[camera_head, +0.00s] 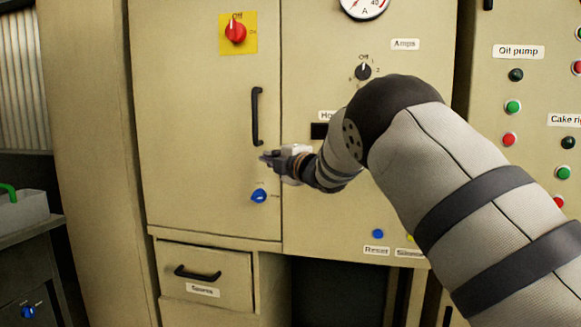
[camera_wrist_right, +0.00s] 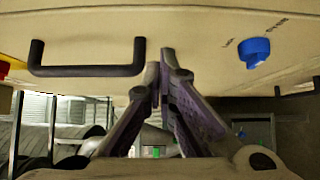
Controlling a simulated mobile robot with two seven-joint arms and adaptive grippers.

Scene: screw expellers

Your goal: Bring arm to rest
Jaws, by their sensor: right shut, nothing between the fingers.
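My right arm comes in from the right in the head view. Its gripper (camera_head: 268,158) is in front of the beige cabinet door (camera_head: 190,110), between the black vertical handle (camera_head: 256,116) and the blue knob (camera_head: 259,195). In the right wrist view the gripper's fingers (camera_wrist_right: 162,75) are together and hold nothing. The handle (camera_wrist_right: 88,58) is left of the fingertips there, and the blue knob (camera_wrist_right: 256,52) is to the right. I cannot tell whether the fingertips touch the door. My left gripper is not in view.
A red switch on a yellow plate (camera_head: 236,32) is on the upper door. A drawer (camera_head: 205,275) with a black handle is below. A panel with several colored buttons (camera_head: 513,107) is at the right. A grey bin (camera_head: 22,208) stands on a bench at the left.

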